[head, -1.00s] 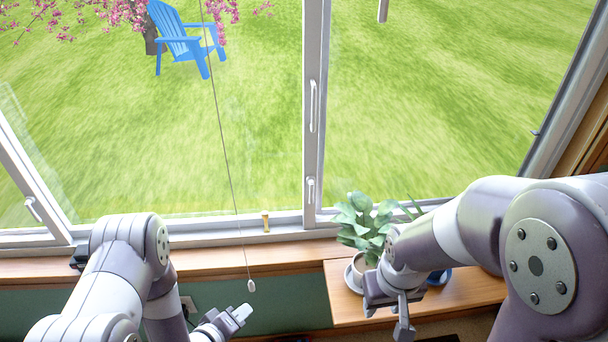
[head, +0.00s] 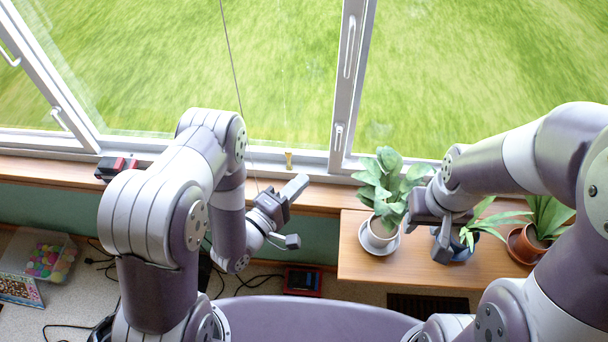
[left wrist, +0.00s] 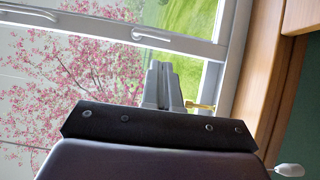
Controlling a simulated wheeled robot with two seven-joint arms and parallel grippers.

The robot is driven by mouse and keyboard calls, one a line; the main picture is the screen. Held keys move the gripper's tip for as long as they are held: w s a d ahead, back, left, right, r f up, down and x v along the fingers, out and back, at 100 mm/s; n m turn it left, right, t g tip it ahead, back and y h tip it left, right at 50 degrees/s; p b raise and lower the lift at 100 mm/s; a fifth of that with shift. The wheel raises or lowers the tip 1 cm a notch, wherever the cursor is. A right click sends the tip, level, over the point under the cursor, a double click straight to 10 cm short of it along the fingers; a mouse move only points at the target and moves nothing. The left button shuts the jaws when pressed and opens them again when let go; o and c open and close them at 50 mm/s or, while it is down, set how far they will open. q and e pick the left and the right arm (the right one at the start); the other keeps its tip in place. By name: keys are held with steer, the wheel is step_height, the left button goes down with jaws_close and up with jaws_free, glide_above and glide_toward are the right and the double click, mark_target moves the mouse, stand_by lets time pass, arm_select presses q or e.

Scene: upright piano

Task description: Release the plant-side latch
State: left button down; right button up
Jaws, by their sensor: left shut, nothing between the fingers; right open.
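The small pale latch (head: 338,135) sits low on the window's middle upright, just left of the plants in the head view. It looks upright; whether it is engaged is too small to tell. My left gripper (head: 296,186) is shut and empty, below and left of this latch and apart from it. Its closed fingers (left wrist: 165,86) also show in the left wrist view. That view shows a pale handle (left wrist: 150,36) on a frame; I cannot tell which handle it is. My right gripper (head: 441,234) is open and empty, over the plant shelf.
A white-potted plant (head: 388,190), a blue pot (head: 458,250) and a terracotta pot (head: 522,250) crowd the wooden shelf (head: 350,258). A long handle (head: 349,47) is above the latch. Another latch (head: 59,117) is at left. A thin cord (head: 233,70) hangs near my left arm.

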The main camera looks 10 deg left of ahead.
mark_target(338, 141)
arm_select(q)
steer(key=x, duration=1.1)
steer(key=shift+w, duration=0.2)
